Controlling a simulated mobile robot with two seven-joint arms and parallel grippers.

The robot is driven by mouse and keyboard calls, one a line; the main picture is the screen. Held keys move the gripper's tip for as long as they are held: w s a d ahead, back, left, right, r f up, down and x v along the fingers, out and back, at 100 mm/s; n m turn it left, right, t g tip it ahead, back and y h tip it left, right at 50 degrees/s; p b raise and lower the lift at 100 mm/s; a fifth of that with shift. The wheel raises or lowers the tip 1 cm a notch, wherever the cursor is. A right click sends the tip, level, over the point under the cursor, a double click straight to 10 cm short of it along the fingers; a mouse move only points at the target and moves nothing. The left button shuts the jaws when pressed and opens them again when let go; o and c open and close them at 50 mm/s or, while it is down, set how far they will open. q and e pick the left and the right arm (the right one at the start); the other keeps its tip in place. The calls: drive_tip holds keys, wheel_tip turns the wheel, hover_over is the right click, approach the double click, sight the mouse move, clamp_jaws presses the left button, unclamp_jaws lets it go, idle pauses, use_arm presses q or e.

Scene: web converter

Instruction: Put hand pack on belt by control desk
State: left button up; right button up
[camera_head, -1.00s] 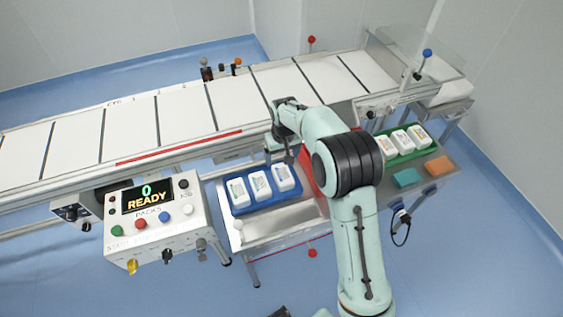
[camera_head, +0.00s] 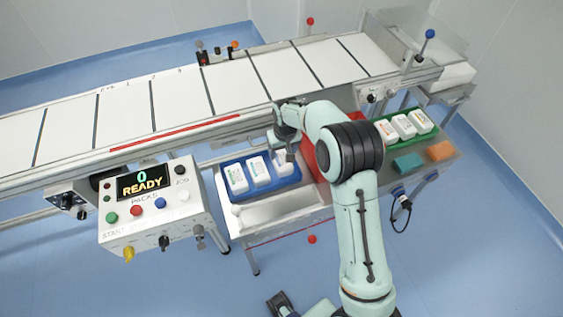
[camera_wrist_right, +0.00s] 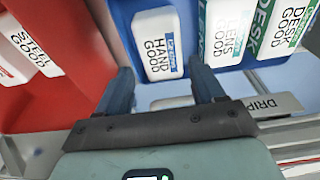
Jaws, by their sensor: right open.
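The hand pack is a white pack labelled HAND GOOD (camera_wrist_right: 158,42) in the right wrist view. In the head view it is the rightmost of three white packs (camera_head: 282,161) in the blue tray (camera_head: 237,213), partly hidden by my gripper. My right gripper (camera_head: 287,152) is over that end of the tray. Its open fingers (camera_wrist_right: 163,85) are on either side of the hand pack's near end in the wrist view; contact cannot be told. The white belt (camera_head: 180,96) runs behind the control desk (camera_head: 150,215), whose screen reads 0 READY. A dark part at the bottom edge looks like my left gripper (camera_head: 282,303).
A red bin (camera_head: 309,156) adjoins the blue tray's right side. A green tray (camera_head: 412,141) with white packs, plus teal (camera_head: 408,163) and orange (camera_head: 440,151) blocks, lies farther right. The belt's rail (camera_head: 120,158) stands between tray and belt. The visible belt is clear.

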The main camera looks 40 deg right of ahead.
sight(282, 158)
drive_tip(key=f, duration=0.5)
drive_tip(key=shift+w, duration=0.3)
drive_tip(key=shift+r, duration=0.1)
drive_tip(key=c, duration=0.9)
drive_tip(key=shift+r, duration=0.1)
wheel_tip(282, 158, up, 20)
drive_tip(key=shift+f+p, duration=0.1)
drive_tip(key=shift+p, duration=0.85)
